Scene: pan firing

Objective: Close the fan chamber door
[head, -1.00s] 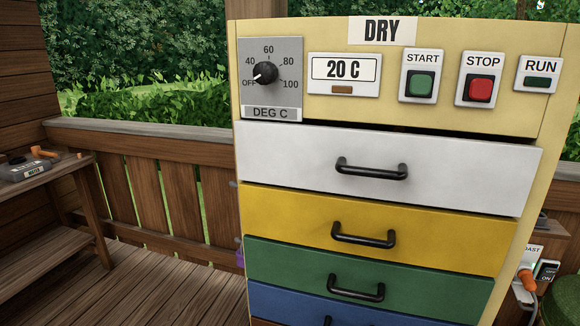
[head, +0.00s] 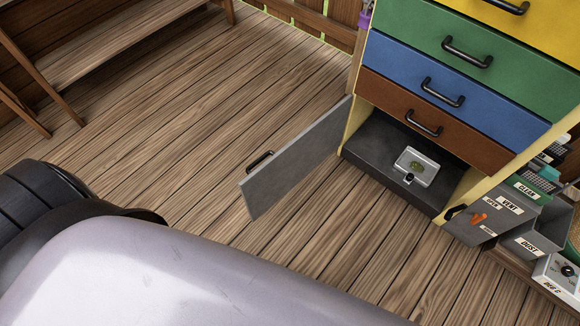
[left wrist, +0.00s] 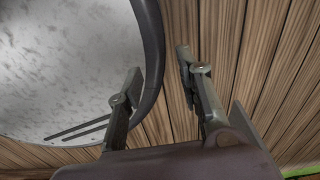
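The fan chamber door (head: 295,160) is a grey panel at the bottom left of the drawer cabinet. It stands swung wide open, with a dark handle (head: 260,160) near its free edge. The open chamber (head: 375,140) is a dark compartment under the brown drawer, with a small metal tray (head: 428,172) holding something green inside. In the left wrist view my left gripper (left wrist: 158,75) has its two fingers apart with nothing visible between them, beside a large pale round surface. Neither gripper can be made out in the head view.
Blue (head: 455,95), green and yellow drawers sit above the chamber. A wooden bench (head: 100,50) is at upper left. The plank floor (head: 190,125) left of the door is clear.

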